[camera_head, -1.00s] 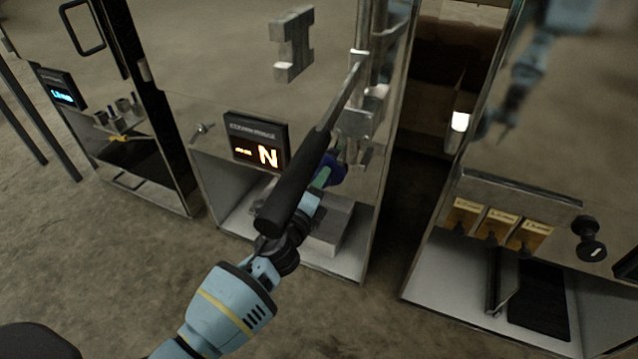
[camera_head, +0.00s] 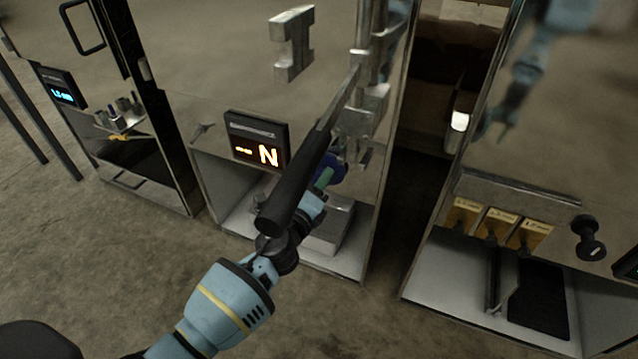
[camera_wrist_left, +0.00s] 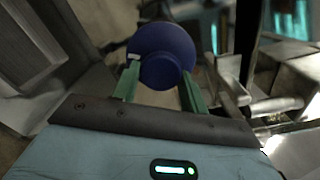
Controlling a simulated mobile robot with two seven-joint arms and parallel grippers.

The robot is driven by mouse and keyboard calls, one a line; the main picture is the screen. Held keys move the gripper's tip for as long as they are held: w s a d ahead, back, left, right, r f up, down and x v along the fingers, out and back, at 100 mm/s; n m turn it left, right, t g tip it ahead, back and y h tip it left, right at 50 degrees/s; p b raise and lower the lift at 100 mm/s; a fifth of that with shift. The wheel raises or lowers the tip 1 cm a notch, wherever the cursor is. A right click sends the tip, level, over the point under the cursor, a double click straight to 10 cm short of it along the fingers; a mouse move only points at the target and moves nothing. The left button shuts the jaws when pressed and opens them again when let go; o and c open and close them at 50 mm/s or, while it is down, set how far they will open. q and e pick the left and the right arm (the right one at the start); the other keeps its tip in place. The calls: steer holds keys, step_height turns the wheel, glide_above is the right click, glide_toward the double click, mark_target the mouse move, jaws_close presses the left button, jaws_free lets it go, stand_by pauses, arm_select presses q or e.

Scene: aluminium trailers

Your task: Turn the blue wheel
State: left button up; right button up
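The blue wheel (camera_head: 335,166) is on the front of the middle metal machine, partly hidden behind a long black-gripped lever (camera_head: 297,180). In the left wrist view the wheel (camera_wrist_left: 165,50) is a round dark-blue disc with a smaller round part facing me. My left gripper (camera_wrist_left: 160,78) has its green fingers apart at the wheel's near side, one on each side of the smaller part. Whether they press on it is unclear. In the head view the left gripper (camera_head: 322,180) reaches the wheel from below left, partly covered by the lever. My right gripper does not show.
A display (camera_head: 257,142) on the middle machine shows an orange N. Below the wheel is a metal block (camera_head: 328,232). A metal I-shaped bracket (camera_head: 292,44) stands above. The right machine has yellow labels (camera_head: 497,222) and a black knob (camera_head: 589,238).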

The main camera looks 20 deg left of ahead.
arm_select(q)
steer(key=o, duration=0.4)
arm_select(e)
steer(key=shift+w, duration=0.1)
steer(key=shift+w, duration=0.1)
arm_select(q)
steer(key=s+p, duration=0.1)
steer(key=s, duration=0.6)
steer(key=shift+s+a+p, duration=0.15)
steer(key=shift+s+p, duration=0.15)
steer(key=shift+s, duration=0.1)
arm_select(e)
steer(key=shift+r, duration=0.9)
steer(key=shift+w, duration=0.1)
